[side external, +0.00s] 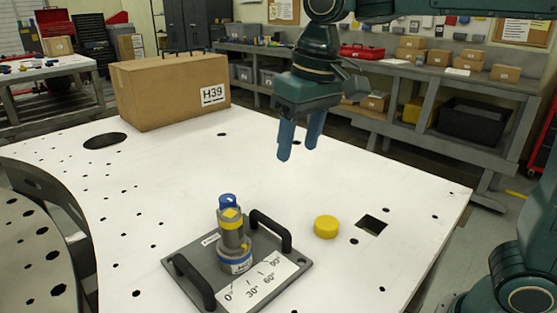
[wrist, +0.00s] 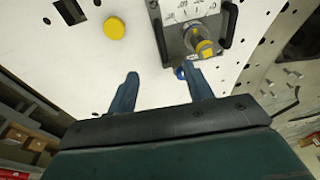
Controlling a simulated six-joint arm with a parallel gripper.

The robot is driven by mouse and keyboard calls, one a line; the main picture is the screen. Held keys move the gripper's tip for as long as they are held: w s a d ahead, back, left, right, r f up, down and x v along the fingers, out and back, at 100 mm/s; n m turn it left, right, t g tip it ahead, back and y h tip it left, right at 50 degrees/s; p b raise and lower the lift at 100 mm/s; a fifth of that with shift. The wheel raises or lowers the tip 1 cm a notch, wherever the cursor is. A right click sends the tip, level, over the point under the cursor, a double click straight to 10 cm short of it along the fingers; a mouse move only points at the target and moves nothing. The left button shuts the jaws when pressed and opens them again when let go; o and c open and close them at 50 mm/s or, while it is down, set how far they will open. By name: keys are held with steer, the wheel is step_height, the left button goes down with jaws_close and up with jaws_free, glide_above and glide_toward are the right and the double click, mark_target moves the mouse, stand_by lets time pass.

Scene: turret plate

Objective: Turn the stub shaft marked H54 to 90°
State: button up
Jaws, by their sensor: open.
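The stub shaft (side external: 233,238) stands upright on a grey plate (side external: 190,250) with two black handles. It is grey with a yellow marking, a blue top and a blue-and-white band at its base. A white scale (side external: 262,281) beside it reads 0° to 90°. The mark H54 is too small to read. In the wrist view the shaft (wrist: 204,46) shows at the upper right, ahead of the fingers. My gripper (side external: 298,158) is open and empty, above the table, up and behind the shaft in the side view. Its fingers (wrist: 162,88) are apart in the wrist view.
A yellow disc (side external: 326,227) lies on the white table (side external: 150,190) right of the plate; a square hole (side external: 372,225) is beyond it. A cardboard box labelled H39 (side external: 170,90) stands at the back left. The table between box and plate is clear.

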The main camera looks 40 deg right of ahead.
steer(key=g, duration=0.2)
glide_above(230, 213)
step_height(230, 213, down, 3)
steer(key=shift+a+f+h, duration=0.1)
steer(key=shift+h, duration=0.2)
steer(key=shift+f, duration=0.25)
steer(key=shift+f, duration=4.25)
steer(key=c, duration=0.7)
steer(key=shift+c, duration=0.2)
